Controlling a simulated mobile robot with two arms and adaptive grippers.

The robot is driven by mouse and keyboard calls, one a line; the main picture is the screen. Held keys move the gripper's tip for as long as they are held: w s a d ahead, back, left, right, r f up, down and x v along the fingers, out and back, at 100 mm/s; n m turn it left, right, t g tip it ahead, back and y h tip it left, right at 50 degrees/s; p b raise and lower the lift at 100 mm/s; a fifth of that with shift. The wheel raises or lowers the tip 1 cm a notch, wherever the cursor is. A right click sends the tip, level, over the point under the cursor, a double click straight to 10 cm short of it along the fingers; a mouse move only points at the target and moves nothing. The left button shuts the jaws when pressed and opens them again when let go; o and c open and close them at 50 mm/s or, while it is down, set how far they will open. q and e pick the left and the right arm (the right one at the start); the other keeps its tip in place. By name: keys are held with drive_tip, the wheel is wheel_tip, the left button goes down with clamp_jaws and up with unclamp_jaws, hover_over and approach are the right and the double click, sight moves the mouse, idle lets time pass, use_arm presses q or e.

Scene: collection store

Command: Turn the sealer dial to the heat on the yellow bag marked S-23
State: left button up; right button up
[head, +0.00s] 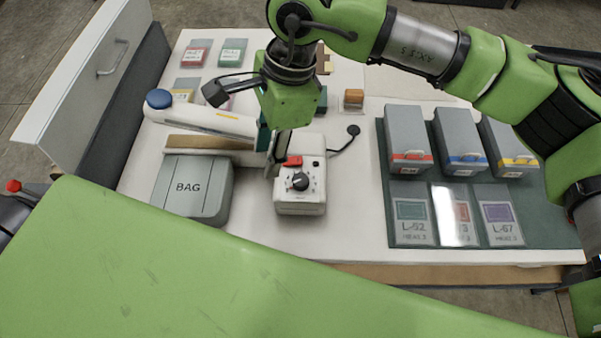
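The sealer's white control box (313,205) carries a black dial (300,182) and a red switch (293,161). The dial's numbers are too small to read. The sealer's long white arm (215,122) ends in a blue knob (159,98) at left. A yellow-marked bag (187,85) lies behind it, partly covered; its writing is not legible. My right gripper (275,166) points down just behind and left of the dial, with its fingers near the red switch. Whether it touches the box or how far it is open is unclear. My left gripper is not visible.
A grey BAG box (192,190) stands left of the control box. Red and green bags (233,52) lie at the back left. Grey boxes (406,136) and flat bags (411,222) rest on the dark green mat (560,228). A raised white panel (85,80) borders the left.

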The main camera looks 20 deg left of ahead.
drive_tip(key=t+h, duration=0.2)
hover_over(301, 179)
wheel_tip(301, 179, down, 13)
drive_tip(key=p, duration=0.5)
drive_tip(key=shift+s+r+p, duration=0.1)
drive_tip(key=shift+r+p, duration=0.05)
drive_tip(key=shift+p, duration=0.2)
drive_tip(key=shift+f, duration=0.35)
drive_tip(key=c, duration=0.8)
